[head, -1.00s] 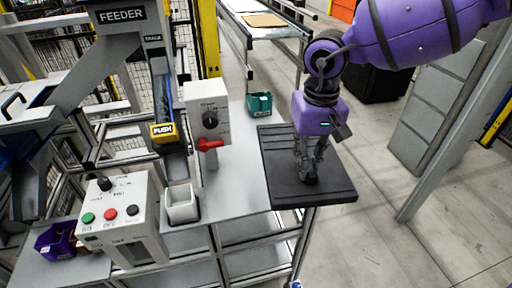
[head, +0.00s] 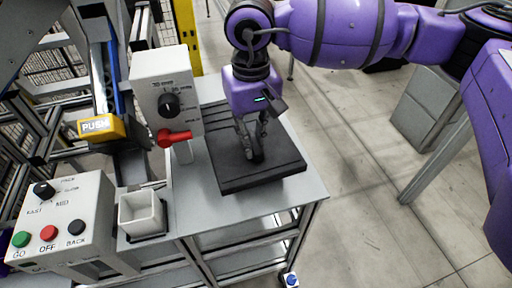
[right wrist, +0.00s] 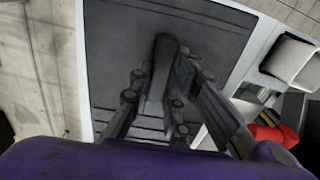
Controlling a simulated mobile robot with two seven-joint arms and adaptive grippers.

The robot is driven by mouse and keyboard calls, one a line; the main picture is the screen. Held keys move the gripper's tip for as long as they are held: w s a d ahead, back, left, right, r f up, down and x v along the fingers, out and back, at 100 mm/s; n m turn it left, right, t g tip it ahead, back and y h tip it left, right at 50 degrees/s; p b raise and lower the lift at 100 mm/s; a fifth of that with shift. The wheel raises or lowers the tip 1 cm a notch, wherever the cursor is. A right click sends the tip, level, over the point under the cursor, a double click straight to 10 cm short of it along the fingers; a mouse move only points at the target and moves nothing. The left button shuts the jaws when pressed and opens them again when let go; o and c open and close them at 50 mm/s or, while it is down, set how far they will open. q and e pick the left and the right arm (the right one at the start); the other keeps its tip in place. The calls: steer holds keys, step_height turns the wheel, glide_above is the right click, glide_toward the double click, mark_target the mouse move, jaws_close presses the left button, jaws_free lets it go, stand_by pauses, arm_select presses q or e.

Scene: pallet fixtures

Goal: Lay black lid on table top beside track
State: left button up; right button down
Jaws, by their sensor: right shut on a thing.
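The black lid (head: 272,168) is a flat dark slab with grooves along one side. In the head view it is over the right part of the grey table top (head: 196,196), to the right of the control box with the red handle. I cannot tell if it touches the table. My right gripper (head: 254,154) is shut on the lid's raised handle. The right wrist view shows the fingers (right wrist: 160,95) around the handle, with the lid (right wrist: 112,45) filling the middle. The track (head: 103,75) with a yellow PUSH block is at the left. My left gripper is not in view.
A grey dial box (head: 165,95) with a red handle (head: 174,137) stands close left of the lid. A white cup (head: 141,213) and a button box (head: 62,225) stand farther left. Bare table shows in front of the lid; open floor lies right.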

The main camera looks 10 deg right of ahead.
mark_target(267, 138)
steer(key=shift+m, duration=0.3)
steer(key=w+d+r, duration=0.2)
steer(key=d, duration=0.1)
steer(key=shift+d+r, duration=0.15)
steer(key=shift+r, duration=0.1)
steer(key=shift+d, duration=0.3)
step_height(267, 138, down, 5)
steer(key=shift+f, duration=0.65)
step_height(267, 138, down, 2)
steer(key=shift+s+f+p, duration=0.1)
steer(key=shift+f+p, duration=0.05)
steer(key=shift+p, duration=0.25)
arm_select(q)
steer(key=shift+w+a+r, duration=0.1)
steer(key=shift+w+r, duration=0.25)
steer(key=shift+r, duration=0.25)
arm_select(e)
steer(key=shift+f, duration=0.4)
steer(key=shift+f, duration=0.15)
steer(key=c, duration=1.6)
jaws_free()
steer(key=shift+c, duration=0.2)
